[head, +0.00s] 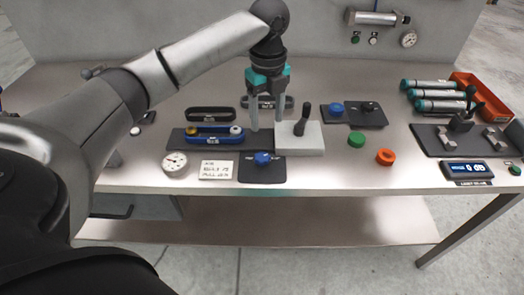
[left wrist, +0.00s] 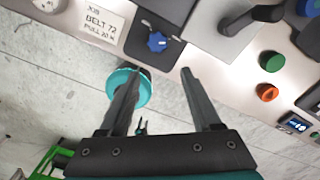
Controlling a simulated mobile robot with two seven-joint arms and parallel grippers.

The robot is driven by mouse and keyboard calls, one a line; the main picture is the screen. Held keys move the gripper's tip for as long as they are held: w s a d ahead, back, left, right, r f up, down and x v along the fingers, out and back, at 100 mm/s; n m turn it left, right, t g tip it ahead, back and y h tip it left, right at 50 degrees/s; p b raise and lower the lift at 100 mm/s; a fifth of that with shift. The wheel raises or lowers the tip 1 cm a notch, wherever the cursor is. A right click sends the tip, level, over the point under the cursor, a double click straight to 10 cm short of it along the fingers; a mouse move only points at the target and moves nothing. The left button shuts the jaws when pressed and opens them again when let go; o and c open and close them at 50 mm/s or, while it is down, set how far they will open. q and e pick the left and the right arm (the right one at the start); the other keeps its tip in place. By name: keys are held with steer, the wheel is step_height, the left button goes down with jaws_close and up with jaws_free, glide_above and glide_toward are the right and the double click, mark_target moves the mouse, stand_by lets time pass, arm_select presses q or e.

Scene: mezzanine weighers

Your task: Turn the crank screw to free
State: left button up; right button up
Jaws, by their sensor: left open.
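A light grey block (head: 312,141) with an upright black handle (head: 302,119) stands near the middle of the bench; the handle also shows in the left wrist view (left wrist: 252,18). A blue knob (head: 263,158) sits on a dark plate in front of it, and also shows in the left wrist view (left wrist: 157,42). I cannot tell for sure which is the crank screw. My left gripper (head: 267,127) is open and empty, fingers down, just left of the block and handle, behind the blue knob. The right gripper is out of view.
A blue belt unit (head: 214,141) lies on a dark plate to the left. A gauge (head: 175,164) and job card (head: 216,170) lie in front. Green (head: 356,140) and orange (head: 385,157) buttons stand right of the block. Teal cylinders (head: 440,105) and an orange bin (head: 488,95) are far right.

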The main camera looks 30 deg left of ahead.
mark_target(262, 156)
arm_select(q)
steer(key=f+b, duration=0.1)
steer(key=f, duration=0.3)
steer(key=a+f+b, duration=0.1)
steer(key=f, duration=0.4)
steer(key=f+b, duration=0.1)
steer(key=f, duration=0.3)
steer(key=shift+w+a+f, duration=0.15)
steer(key=shift+a, duration=0.15)
jaws_close()
